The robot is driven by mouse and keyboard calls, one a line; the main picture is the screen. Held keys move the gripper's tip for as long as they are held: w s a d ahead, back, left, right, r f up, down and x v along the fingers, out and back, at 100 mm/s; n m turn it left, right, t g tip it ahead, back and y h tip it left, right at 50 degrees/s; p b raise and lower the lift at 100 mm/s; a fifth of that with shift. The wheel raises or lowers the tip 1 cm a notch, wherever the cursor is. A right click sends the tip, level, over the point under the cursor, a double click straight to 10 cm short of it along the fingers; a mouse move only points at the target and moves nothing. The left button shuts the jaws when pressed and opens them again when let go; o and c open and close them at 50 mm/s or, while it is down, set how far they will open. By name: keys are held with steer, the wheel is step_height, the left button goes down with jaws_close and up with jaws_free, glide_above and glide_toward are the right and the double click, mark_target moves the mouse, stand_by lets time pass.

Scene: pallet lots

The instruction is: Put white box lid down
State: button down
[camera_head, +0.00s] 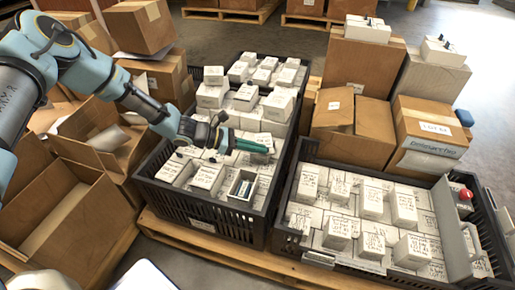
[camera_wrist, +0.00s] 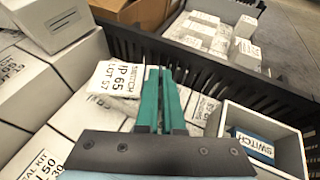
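My gripper (camera_head: 262,146) has green fingers and is low over the white boxes in the left black crate (camera_head: 213,213). In the wrist view the fingers (camera_wrist: 162,84) are close together with a narrow gap, and I cannot tell whether anything thin is held there. A white piece labelled "SWITCH IP 65 LOT 57" (camera_wrist: 117,80) lies just left of the fingertips; I cannot tell if it is a lid or a box top. An open white box (camera_head: 243,186) without a lid stands right of and nearer than the gripper; it holds a blue item marked "SWITCH" (camera_wrist: 254,145).
Another black crate (camera_head: 340,262) of white boxes stands at the right, with a grey panel and red knob (camera_head: 465,195) at its side. Brown cartons (camera_head: 360,60) stand behind. Open cartons (camera_head: 68,205) are at the left. The boxes around my gripper are tightly packed.

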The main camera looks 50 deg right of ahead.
steer(key=shift+f, duration=0.1)
steer(key=c, duration=1)
jaws_free()
steer(key=shift+c, duration=0.2)
steer(key=shift+w+a+r, duration=0.15)
steer(key=shift+w+r, duration=0.05)
steer(key=shift+r, duration=0.05)
steer(key=p+v, duration=0.2)
steer(key=v, duration=0.9)
steer(key=shift+a+p, duration=0.25)
steer(key=shift+p, duration=0.05)
steer(key=shift+w, duration=0.15)
